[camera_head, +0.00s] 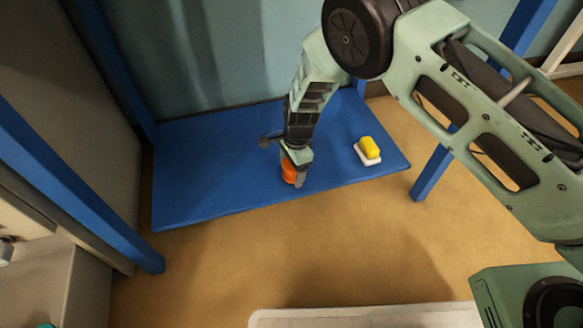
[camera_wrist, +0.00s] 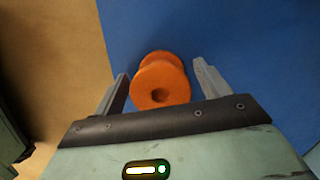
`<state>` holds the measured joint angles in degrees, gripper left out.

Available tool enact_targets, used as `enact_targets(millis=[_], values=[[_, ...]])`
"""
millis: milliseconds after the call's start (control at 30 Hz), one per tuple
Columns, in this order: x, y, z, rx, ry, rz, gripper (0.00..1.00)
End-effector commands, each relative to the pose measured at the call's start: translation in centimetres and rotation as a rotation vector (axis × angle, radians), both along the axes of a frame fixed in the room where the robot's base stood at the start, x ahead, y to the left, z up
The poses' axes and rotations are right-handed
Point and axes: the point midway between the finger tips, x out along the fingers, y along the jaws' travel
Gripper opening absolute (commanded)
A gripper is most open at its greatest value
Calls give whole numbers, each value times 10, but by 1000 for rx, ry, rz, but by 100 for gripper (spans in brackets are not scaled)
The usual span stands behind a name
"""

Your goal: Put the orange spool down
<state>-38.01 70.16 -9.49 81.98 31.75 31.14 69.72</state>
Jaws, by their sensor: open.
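The orange spool (camera_head: 288,172) is at the front part of the blue shelf (camera_head: 215,185), partly hidden by my gripper in the head view. In the wrist view the spool (camera_wrist: 160,80) shows its round end with a dark centre hole, and it lies between my two fingers. My gripper (camera_head: 296,178) points down over the shelf at the spool. In the wrist view my gripper (camera_wrist: 162,84) is open, with a gap between each finger and the spool. The spool appears to rest on the blue surface.
A yellow object on a white base (camera_head: 369,150) stands on the shelf to the right of my gripper. Blue posts (camera_head: 435,170) rise at the shelf's corners. The left part of the shelf is clear. A pale-edged surface (camera_head: 365,317) lies at the bottom of the head view.

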Motion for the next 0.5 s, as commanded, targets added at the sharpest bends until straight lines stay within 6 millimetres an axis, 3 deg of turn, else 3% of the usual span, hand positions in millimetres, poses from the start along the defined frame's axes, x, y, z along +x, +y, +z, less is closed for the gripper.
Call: enact_targets(millis=[500], values=[[4,-7,72,0,-1,0,75]])
